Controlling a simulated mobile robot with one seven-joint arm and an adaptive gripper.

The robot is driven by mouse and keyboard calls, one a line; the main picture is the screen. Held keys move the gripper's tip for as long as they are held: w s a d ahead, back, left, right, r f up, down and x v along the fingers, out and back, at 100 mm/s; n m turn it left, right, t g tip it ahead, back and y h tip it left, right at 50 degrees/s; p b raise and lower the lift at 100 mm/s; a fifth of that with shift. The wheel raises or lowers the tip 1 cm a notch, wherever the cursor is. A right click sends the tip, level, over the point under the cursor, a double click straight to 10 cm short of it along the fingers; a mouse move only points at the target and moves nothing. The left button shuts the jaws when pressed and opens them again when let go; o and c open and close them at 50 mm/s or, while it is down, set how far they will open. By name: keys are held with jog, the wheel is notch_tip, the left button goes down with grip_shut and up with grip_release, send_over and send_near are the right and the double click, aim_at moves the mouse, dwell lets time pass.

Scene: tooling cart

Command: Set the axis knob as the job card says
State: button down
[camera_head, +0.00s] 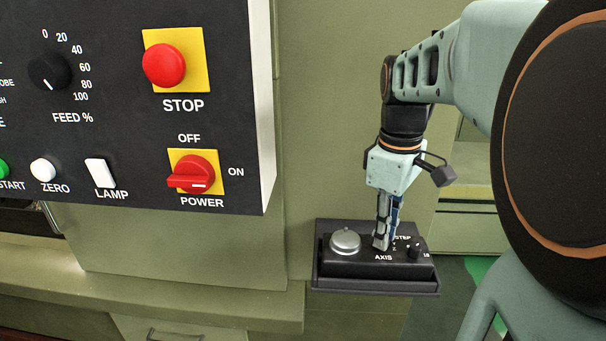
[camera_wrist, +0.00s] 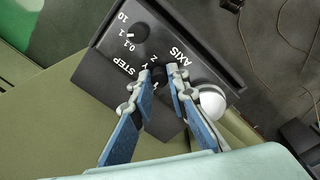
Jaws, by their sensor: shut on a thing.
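My gripper (camera_head: 382,245) points down at the black pendant box (camera_head: 375,270), its fingers shut on the axis knob. In the wrist view the small dark axis knob (camera_wrist: 160,77) sits between the fingertips, beside the AXIS label and the letters around it. Its pointer is covered by the fingers, so I cannot tell its setting. In the head view the fingers hide the knob. The black step knob (camera_head: 414,251) stands to the right of the gripper; it also shows in the wrist view (camera_wrist: 140,32). No job card is in view.
A silver dome (camera_head: 345,241) sits close left of my gripper on the box. The control panel (camera_head: 110,150) at upper left carries a red stop button (camera_head: 164,65), a red power knob (camera_head: 192,174) and a feed knob (camera_head: 48,71). Air above the box is clear.

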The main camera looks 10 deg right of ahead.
jog(key=shift+m, duration=0.3)
jog(key=m+p, duration=0.1)
jog(key=m, duration=0.1)
jog(key=shift+r+m, duration=0.1)
jog(key=shift+m, duration=0.3)
jog(key=m+p, duration=0.1)
jog(key=m, duration=0.3)
jog(key=shift+m, duration=0.3)
jog(key=m+p, duration=0.1)
jog(key=m, duration=0.3)
jog(key=shift+w+m+p, duration=0.1)
jog(key=shift+m+p, duration=0.4)
jog(key=shift+m, duration=1.3)
jog(key=c, duration=1.8)
grip_release()
jog(key=shift+c, duration=0.2)
